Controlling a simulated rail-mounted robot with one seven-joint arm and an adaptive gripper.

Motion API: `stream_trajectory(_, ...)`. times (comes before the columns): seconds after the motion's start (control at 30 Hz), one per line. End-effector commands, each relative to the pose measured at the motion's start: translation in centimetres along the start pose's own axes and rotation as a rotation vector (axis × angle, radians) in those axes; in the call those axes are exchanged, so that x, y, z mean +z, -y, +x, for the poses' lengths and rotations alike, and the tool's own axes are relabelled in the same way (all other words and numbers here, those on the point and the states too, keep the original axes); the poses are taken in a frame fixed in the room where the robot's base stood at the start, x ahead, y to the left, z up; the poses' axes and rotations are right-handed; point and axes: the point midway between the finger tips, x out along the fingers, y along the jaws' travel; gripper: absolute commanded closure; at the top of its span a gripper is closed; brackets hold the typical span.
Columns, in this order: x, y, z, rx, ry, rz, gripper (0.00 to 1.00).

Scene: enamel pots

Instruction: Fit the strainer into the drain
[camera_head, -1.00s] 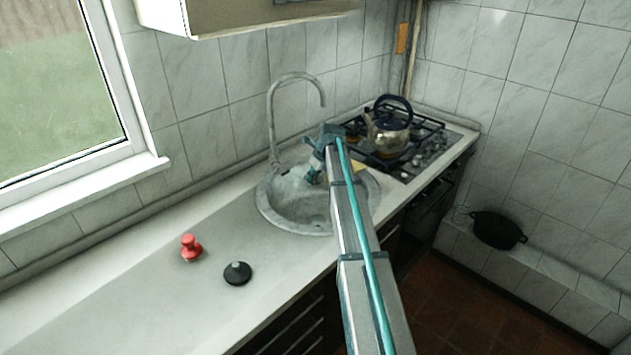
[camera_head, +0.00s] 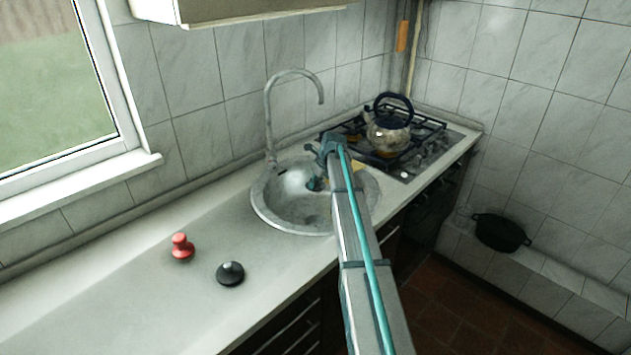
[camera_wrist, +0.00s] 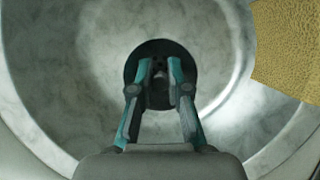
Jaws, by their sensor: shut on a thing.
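The sink basin (camera_head: 285,212) is round and grey. The fingers are shut on a small dark knob-like part, which I take to be the strainer (camera_wrist: 159,96). A dark round area surrounds the fingertips in the wrist view. I cannot tell how much of it is strainer and how much is drain opening. Whether the strainer touches the drain is hidden by the fingers and the arm.
A yellow sponge-like thing (camera_wrist: 290,45) lies at the sink's right side. The tap (camera_head: 268,120) arches behind the basin. A red knob-shaped thing (camera_head: 181,247) and a black one (camera_head: 230,274) stand on the counter at left. A kettle (camera_head: 389,135) sits on the hob.

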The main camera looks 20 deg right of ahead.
Motion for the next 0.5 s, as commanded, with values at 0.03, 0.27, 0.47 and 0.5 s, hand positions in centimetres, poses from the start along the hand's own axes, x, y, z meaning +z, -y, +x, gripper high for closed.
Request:
stream_trajectory(0.03,-0.4,0.0,0.9,0.001,0.000,0.000,1.00)
stream_trajectory(0.27,-1.4,0.0,3.2,0.001,-0.001,0.000,1.00)
stream_trajectory(0.47,-2.1,0.0,5.2,0.000,0.000,0.000,1.00)
stream_trajectory(0.5,-2.3,0.0,5.6,0.000,0.000,0.000,1.00)
